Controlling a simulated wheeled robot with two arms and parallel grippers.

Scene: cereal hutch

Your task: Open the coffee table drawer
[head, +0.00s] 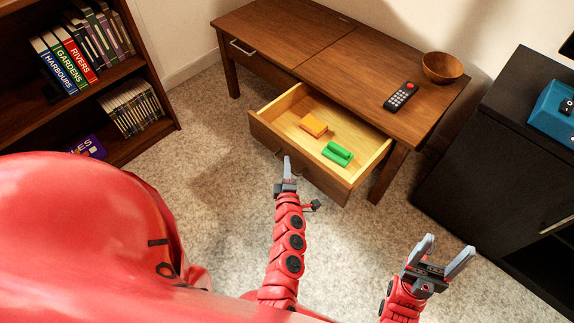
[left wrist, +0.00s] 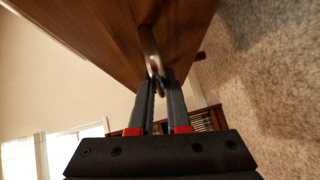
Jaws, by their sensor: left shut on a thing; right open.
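The brown wooden coffee table (head: 317,62) stands in the middle of the head view. Its right drawer (head: 318,172) is pulled well out, showing a pale wood inside. An orange block-like thing (head: 313,125) and a green block-like thing (head: 337,153) lie in it. My left gripper (head: 287,163) is at the drawer's front, shut on the metal drawer handle (left wrist: 151,48); the left wrist view shows the fingers (left wrist: 161,80) around it. Much of the handle is hidden in the head view. My right gripper (head: 443,252) is open and empty above the carpet, right of the drawer.
The table's left drawer, with a metal handle (head: 242,47), is closed. A remote (head: 401,96) and a wooden bowl (head: 442,68) are on the tabletop. A bookshelf (head: 150,70) stands left, a black cabinet (head: 505,150) right. Carpet (head: 215,135) is clear between bookshelf and drawer.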

